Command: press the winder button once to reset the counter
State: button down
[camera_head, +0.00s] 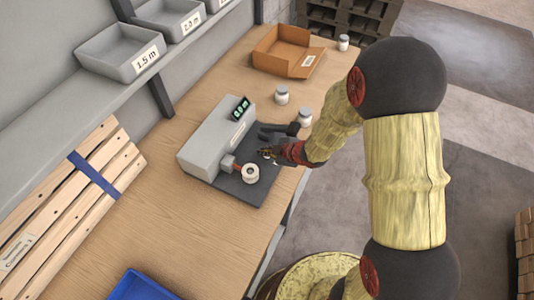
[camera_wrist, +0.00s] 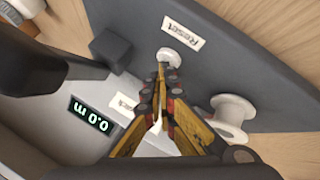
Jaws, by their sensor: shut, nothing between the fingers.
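The winder (camera_head: 212,138) is a grey box on a dark base plate on the wooden bench. Its display (camera_wrist: 91,115) reads 0.0 m in the wrist view. A round white button (camera_wrist: 170,57) sits on the dark plate beside a label (camera_wrist: 183,37) reading Reset. My gripper (camera_wrist: 161,68) is shut and empty, its tips at the near edge of the button; I cannot tell whether they touch it. In the head view my gripper (camera_head: 265,154) is over the plate and largely hides the button. A white spool (camera_wrist: 232,110) stands to the right in the wrist view.
A dark block (camera_wrist: 110,50) rises from the plate near the button. Small lidded jars (camera_head: 282,95) and an open cardboard box (camera_head: 288,52) stand farther back on the bench. Grey bins (camera_head: 120,50) line the shelf. Slats (camera_head: 70,195) and a blue tray (camera_head: 138,287) lie toward the front.

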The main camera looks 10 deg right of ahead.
dwell(0.3)
jog(key=shift+r+p, duration=0.95)
notch_tip(320, 180, up, 5)
jog(key=p, duration=0.4)
dwell(0.7)
